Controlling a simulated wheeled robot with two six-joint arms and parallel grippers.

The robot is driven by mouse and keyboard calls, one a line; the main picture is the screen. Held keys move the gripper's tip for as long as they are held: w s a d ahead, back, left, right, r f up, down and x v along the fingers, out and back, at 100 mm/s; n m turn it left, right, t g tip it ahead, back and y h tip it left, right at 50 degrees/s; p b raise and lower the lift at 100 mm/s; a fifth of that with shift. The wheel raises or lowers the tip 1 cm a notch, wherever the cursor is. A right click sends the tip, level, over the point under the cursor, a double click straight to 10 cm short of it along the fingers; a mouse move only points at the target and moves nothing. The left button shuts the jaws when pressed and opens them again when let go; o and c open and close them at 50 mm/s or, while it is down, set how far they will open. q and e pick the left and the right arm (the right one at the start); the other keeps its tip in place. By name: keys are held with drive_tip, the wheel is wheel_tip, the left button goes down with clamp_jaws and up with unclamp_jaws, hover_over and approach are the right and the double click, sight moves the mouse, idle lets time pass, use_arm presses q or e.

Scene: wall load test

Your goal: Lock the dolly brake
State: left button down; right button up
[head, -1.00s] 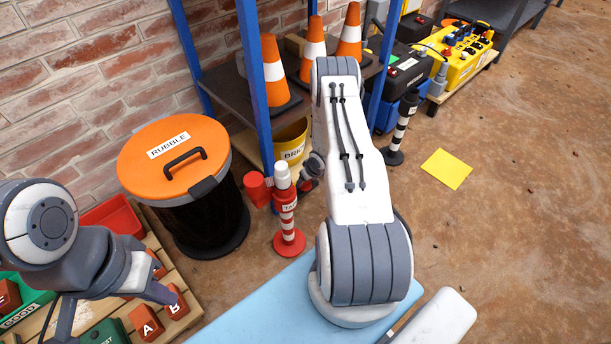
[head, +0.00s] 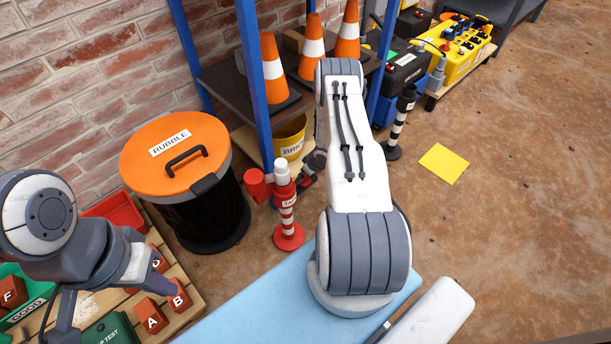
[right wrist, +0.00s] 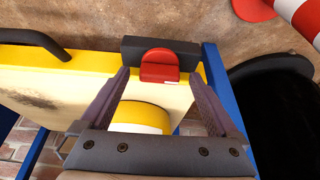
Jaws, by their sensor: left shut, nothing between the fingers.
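The brake is a red pedal (right wrist: 158,66) on a dark block at the near end of the yellow-edged dolly (right wrist: 60,90), in the right wrist view. My right gripper (right wrist: 156,84) is open, its two fingers apart on either side of the pedal's line. I cannot tell whether they touch it. In the head view my right gripper (head: 308,172) is mostly hidden behind my own arm, low beside the shelf; the pedal is not clear there. My left gripper (head: 157,284) is shut and empty, above the lettered red blocks at lower left.
A yellow bucket (head: 289,137) stands on the dolly under the blue-posted shelf (head: 254,80). A red-and-white post (head: 287,210) stands close to my right gripper. The orange-lidded rubble bin (head: 175,155) is to its left. Open floor lies at the right.

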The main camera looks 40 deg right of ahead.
drive_tip(key=p+v, duration=0.5)
drive_tip(key=v, duration=0.5)
drive_tip(key=shift+r, duration=0.25)
idle(0.3)
